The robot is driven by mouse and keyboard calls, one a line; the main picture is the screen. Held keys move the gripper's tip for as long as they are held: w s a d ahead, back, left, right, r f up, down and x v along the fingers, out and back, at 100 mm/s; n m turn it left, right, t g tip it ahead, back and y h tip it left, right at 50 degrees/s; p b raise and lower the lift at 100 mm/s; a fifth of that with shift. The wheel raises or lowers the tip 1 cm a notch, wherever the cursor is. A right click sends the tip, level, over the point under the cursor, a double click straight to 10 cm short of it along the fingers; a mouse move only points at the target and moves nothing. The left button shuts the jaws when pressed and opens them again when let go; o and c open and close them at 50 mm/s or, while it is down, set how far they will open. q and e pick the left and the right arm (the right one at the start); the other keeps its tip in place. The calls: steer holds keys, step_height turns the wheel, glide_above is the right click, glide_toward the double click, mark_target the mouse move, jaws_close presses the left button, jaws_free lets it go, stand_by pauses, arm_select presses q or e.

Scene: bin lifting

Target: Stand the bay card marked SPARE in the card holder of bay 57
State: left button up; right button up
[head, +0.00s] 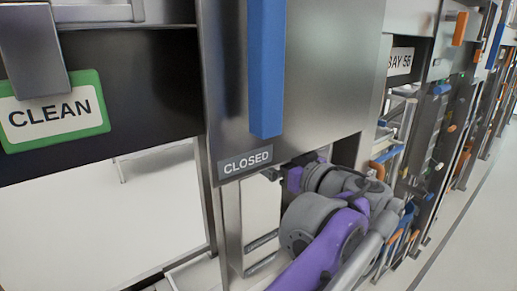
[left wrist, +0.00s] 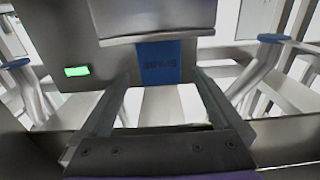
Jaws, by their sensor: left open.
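The blue card marked SPARE (left wrist: 160,62) shows in the left wrist view, with its lettering upside down and its far edge against a grey metal part. My left gripper (left wrist: 158,88) is open in that view. Its two fingers stand apart on either side of the card's near edge, with a gap on both sides, and I cannot tell how far off the card is. In the head view a purple and grey arm of mine reaches up from the bottom edge, and its fingertips are not clear. No bay 57 sign or card holder can be made out.
A tall steel panel with a blue handle (head: 266,70) and a CLOSED plate (head: 245,162) stands mid-view. A green-edged CLEAN sign (head: 53,112) hangs at the left. A BAY 56 sign (head: 400,61) is at the right. Open floor (head: 470,235) lies along the row.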

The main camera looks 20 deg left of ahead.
arm_select(q)
steer(key=v, duration=0.8)
steer(key=shift+s+d, duration=0.2)
